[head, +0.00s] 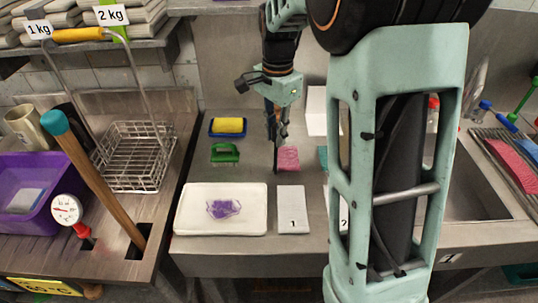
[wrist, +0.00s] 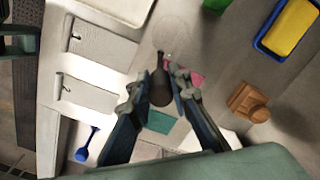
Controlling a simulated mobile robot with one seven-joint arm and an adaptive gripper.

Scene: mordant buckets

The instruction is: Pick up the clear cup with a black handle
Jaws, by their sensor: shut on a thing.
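The clear cup (wrist: 172,33) shows in the wrist view as a faint transparent round shape over the grey counter, at the upper middle. Its black handle (wrist: 158,90) points down the picture, between my fingers. My gripper (wrist: 158,78) is shut on that handle. In the head view my gripper (head: 277,130) points down over the counter, behind the white card marked 1. The clear bowl cannot be made out there.
A white tray (head: 185,224) with a purple piece (head: 223,209) lies at front left of the counter. Beside it is a card marked 1 (head: 292,221).

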